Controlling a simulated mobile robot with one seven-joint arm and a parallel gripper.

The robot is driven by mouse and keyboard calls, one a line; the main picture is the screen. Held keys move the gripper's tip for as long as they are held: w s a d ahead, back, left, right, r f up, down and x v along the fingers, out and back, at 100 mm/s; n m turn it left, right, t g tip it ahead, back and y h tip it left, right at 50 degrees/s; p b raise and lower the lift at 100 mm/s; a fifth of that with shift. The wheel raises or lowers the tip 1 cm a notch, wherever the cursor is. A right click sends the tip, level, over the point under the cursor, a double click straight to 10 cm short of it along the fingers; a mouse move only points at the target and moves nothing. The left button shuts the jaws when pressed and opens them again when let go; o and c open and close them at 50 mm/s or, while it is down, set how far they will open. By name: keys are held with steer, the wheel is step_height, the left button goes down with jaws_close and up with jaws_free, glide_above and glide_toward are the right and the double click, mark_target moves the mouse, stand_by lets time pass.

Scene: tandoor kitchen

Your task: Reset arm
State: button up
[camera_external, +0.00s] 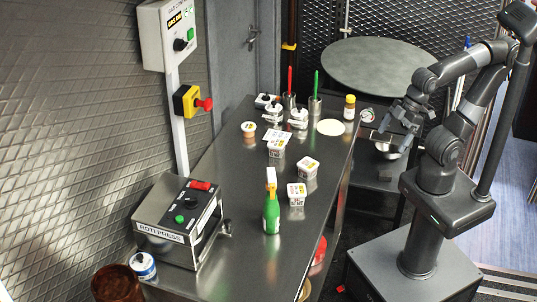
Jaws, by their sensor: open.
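My gripper (388,146) is open and appears empty. It hangs at the end of my bent arm, to the right of the steel counter (238,186) and apart from it. A small light-coloured bowl (386,150) shows just below the gripper, close to the fingers. I cannot tell whether the fingers touch it.
On the counter stand a green bottle (271,214), several white tubs such as one (297,193), a yellow-capped jar (349,107) and a flat white disc (330,127). A roti press (180,220) is at the near left. A round table (378,66) stands behind.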

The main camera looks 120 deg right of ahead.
steer(key=shift+s+a+f, duration=0.1)
steer(key=shift+s+a, duration=0.3)
steer(key=shift+s, duration=0.4)
stand_by(1.0)
steer(key=c, duration=0.4)
steer(key=shift+w, duration=0.1)
steer(key=shift+c, duration=0.2)
